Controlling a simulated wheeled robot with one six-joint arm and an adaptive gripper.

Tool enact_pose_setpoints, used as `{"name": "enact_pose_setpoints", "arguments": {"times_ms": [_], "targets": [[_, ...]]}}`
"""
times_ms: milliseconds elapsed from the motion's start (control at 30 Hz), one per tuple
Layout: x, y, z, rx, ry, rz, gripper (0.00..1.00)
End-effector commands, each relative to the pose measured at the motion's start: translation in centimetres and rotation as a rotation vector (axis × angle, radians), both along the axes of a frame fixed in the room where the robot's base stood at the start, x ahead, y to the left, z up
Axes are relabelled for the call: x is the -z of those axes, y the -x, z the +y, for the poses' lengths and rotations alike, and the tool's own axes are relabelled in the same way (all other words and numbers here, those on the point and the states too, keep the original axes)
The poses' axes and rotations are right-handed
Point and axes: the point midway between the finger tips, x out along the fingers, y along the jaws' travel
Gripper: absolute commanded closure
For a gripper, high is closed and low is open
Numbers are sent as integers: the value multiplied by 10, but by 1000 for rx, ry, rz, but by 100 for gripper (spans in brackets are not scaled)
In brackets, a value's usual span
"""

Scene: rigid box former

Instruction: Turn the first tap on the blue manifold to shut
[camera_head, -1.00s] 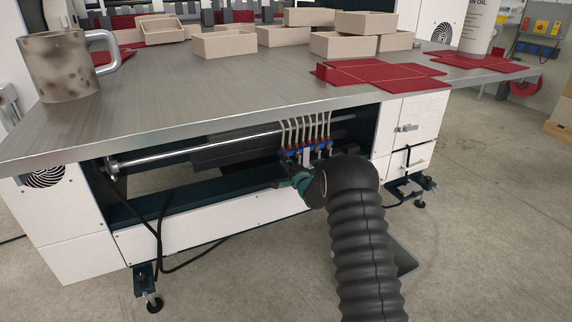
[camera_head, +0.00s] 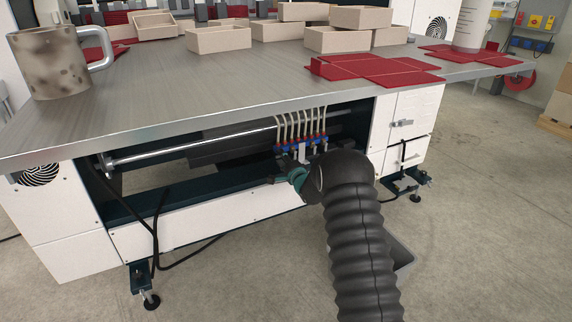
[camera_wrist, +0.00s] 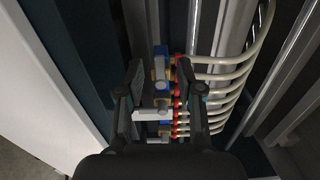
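The blue manifold (camera_head: 312,140) is mounted under the table, in the open bay of the machine, with several pale hoses rising from it. In the wrist view the manifold (camera_wrist: 161,52) runs down the middle of the picture, with brass parts and red hose fittings. A pale tap lever (camera_wrist: 150,115) sticks out to the left from it, between my fingers. My gripper (camera_wrist: 160,70) is open, one finger on each side of the manifold row. In the head view my gripper (camera_head: 292,177) is just below the manifold, partly hidden by my arm. Contact cannot be told.
The metal table top (camera_head: 200,105) overhangs the bay. A steel rod (camera_head: 190,146) runs across the bay, left of the manifold. White cabinet doors (camera_head: 405,125) stand to the right. A grey bin (camera_head: 402,258) is partly hidden behind my arm. Black cables hang at the left.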

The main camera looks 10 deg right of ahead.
Motion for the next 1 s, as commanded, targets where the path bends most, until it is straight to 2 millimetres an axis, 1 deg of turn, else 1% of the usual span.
{"name": "enact_pose_setpoints", "arguments": {"times_ms": [167, 500, 633, 800, 1000], "targets": [[0, 17, -6, 1, 0, 1, 64], [0, 77, -26, 2, 0, 1, 64], [0, 95, -32, 2, -1, 1, 64], [0, 108, -36, 0, 0, -1, 64], [0, 112, -36, 0, 0, 0, 64]]}}
